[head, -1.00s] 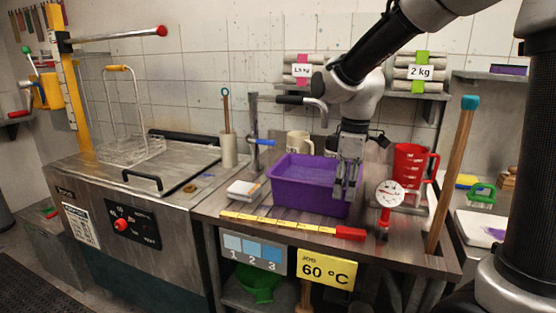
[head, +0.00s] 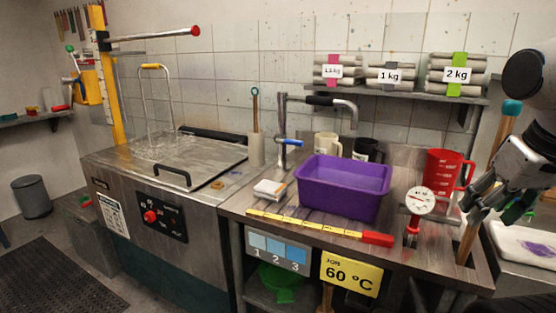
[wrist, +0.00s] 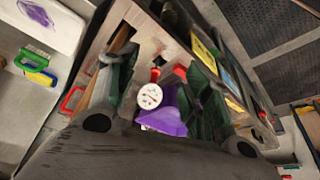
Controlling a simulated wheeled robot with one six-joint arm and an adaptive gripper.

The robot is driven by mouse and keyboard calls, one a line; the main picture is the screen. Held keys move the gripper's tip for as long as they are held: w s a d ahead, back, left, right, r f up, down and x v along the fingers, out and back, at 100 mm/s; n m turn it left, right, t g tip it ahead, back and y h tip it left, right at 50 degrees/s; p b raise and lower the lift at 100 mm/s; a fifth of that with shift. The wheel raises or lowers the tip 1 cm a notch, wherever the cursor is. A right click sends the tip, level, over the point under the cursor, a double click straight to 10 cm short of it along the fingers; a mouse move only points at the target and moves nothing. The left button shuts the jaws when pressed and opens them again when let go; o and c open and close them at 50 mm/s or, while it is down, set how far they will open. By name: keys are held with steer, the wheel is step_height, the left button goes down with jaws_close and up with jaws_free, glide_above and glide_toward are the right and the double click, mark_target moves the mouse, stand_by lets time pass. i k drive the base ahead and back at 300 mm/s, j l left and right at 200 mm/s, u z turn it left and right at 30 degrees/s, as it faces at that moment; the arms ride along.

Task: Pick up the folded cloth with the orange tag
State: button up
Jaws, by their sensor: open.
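No cloth with a clearly orange tag can be made out. A small pale flat item with a bit of orange at its edge (head: 270,188) lies on the counter left of the purple tub (head: 343,205); I cannot tell whether it is cloth. Rolled grey bundles sit on the wall shelf with a pink band (head: 333,70), a white 1 kg label (head: 390,76) and a green band (head: 456,75). My gripper (head: 478,198) is open at the right, near the red jug. In the wrist view my gripper's fingers (wrist: 160,80) are apart, with nothing held between them.
A red jug (head: 444,178), a dial thermometer (head: 419,201) and a wooden pole stand at the counter's right. A tap (head: 283,125) rises behind the tub. A yellow ruler (head: 305,224) lies along the front. A steel vat (head: 165,170) stands left.

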mark_target(269, 189)
steer(key=i+j+z, duration=0.2)
steer(key=j, duration=0.25)
steer(key=i+j+z, duration=0.2)
steer(key=j, duration=0.3)
steer(key=j+z, duration=0.2)
steer(key=j, duration=0.25)
steer(key=i+j+z, duration=0.1)
steer(key=j+z, duration=0.15)
steer(key=j, duration=0.3)
